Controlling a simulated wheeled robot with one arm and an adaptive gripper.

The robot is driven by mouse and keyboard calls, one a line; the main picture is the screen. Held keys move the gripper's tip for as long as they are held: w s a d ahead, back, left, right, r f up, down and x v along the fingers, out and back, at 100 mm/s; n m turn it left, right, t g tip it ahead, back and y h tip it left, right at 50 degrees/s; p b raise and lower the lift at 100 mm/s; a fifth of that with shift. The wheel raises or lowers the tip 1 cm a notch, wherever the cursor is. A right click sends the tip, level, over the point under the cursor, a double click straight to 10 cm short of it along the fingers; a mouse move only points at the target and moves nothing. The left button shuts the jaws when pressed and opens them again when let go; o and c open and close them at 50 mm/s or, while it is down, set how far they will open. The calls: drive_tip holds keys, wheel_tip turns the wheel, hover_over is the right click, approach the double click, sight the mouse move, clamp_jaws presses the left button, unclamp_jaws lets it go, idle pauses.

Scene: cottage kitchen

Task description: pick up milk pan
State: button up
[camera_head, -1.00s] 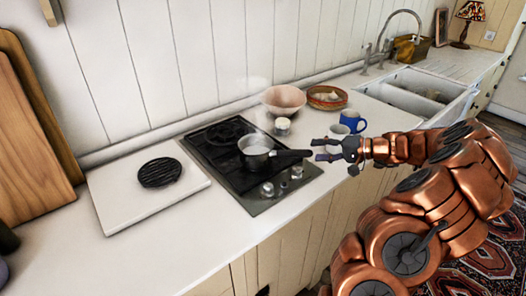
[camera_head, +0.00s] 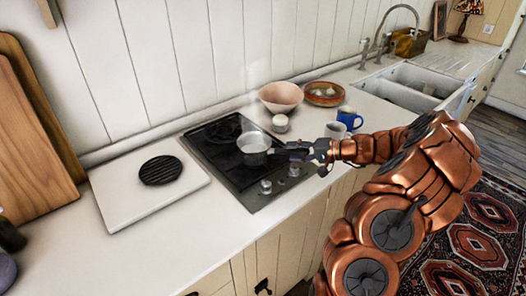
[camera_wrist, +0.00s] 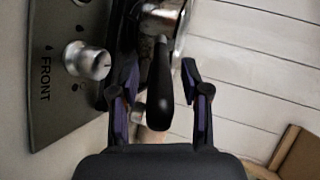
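The milk pan (camera_head: 254,143) is a small metal pan with a dark handle, sitting on the front part of the dark cooktop, with faint steam above it. Its handle points right, toward my gripper (camera_head: 304,150). In the wrist view the black handle (camera_wrist: 160,85) lies between the two fingers of my gripper (camera_wrist: 160,92), with a visible gap on both sides. My gripper is open around the handle. The pan body (camera_wrist: 163,20) shows only in part at the top of the wrist view.
The cooktop (camera_head: 229,171) has metal knobs (camera_wrist: 87,61) close to my gripper. A white board (camera_head: 130,205) with a black trivet (camera_head: 161,170) lies left.

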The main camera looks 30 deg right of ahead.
clamp_jaws()
drive_tip(key=shift+r, duration=0.25)
idle(0.7)
